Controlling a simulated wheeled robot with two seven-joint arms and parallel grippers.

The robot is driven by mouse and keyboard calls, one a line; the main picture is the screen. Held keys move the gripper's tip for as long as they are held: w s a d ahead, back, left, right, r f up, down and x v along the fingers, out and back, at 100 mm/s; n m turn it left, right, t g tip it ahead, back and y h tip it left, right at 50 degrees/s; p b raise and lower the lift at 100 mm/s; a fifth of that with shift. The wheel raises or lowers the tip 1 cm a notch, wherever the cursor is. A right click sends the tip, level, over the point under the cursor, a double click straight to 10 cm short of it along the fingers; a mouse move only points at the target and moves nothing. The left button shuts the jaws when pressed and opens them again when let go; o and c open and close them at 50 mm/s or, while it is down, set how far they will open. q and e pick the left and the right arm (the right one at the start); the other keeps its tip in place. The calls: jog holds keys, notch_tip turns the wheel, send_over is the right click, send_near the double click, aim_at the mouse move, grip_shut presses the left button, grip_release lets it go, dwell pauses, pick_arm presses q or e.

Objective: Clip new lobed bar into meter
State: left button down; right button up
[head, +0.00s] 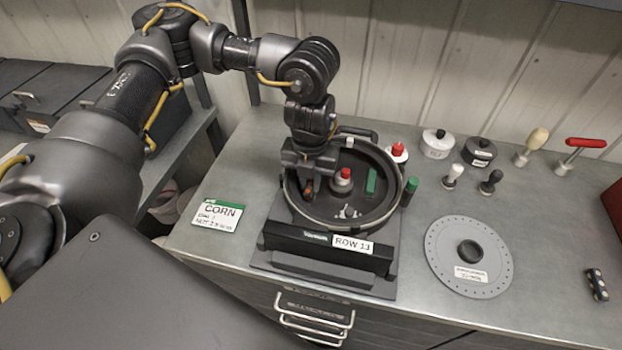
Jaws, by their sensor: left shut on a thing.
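The meter (329,228) is an open round dark housing on a grey base, with a ROW 13 label on its front. Inside are a red-topped hub (343,178), a green block (371,181) and a small grey lobed part (348,212). My left gripper (308,186) points down inside the left part of the housing. It is shut on a small reddish-brown piece, mostly hidden by the fingers; I cannot tell if this is the new lobed bar or if it touches the housing. Another dark bar with pale lobes (597,284) lies on the bench at far right. My right gripper is not in view.
A seed disc (469,257) lies flat right of the meter. Behind it stand a white pot (437,144), a dark pot (479,151), brushes and a red-handled tool (585,143). A CORN card (217,215) lies left. The bench's right front is mostly clear.

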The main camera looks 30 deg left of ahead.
pick_arm(q)
jog(key=shift+f, duration=0.35)
dwell(0.6)
jog(key=shift+f, duration=0.2)
dwell(0.7)
jog(key=c, duration=1.3)
grip_release()
jog(key=shift+c, duration=0.4)
notch_tip(320, 180, up, 10)
jog(key=p, duration=0.8)
jog(key=shift+f+p, duration=0.2)
jog(key=shift+p, duration=0.15)
